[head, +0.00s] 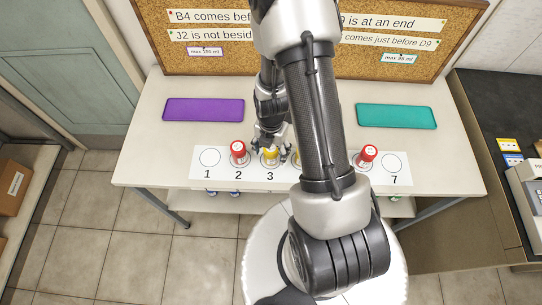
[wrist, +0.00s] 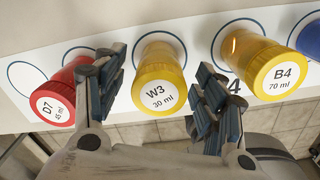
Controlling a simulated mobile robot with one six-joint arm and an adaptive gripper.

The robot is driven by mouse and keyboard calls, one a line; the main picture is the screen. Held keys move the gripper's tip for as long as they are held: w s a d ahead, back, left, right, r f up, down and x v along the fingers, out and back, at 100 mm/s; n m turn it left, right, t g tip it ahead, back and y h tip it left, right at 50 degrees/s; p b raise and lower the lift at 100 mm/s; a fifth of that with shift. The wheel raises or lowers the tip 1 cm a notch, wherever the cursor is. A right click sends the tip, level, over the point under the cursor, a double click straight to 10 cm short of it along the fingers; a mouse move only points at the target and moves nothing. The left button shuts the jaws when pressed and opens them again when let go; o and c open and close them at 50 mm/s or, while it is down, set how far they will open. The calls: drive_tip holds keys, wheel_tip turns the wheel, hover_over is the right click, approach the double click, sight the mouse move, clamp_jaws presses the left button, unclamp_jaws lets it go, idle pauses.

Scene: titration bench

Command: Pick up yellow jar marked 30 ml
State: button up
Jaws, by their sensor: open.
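The yellow jar W3, marked 30 ml (wrist: 160,84), is in the middle of the wrist view. In the head view it stands at circle 3 (head: 270,155) on the white strip. My gripper (wrist: 160,72) is open, with one finger on each side of this jar. The left finger is between it and the red jar D7, and the right finger is between it and the yellow jar B4. In the head view, my gripper (head: 273,146) is at the same jar and partly covers it. Whether the fingers touch the jar cannot be told.
Red jar D7 (wrist: 58,98) stands close left, yellow jar B4, 70 ml (wrist: 268,68), close right, and a blue jar (wrist: 311,40) beyond. Another red jar (head: 367,154) is farther right. Circles 1 and 7 are empty. Purple mat (head: 203,110) and teal mat (head: 396,117) lie bare behind.

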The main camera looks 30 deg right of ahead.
wheel_tip(320, 180, down, 3)
drive_tip(key=shift+r, duration=0.1)
drive_tip(key=shift+c, duration=0.4)
drive_tip(key=c, duration=1.1)
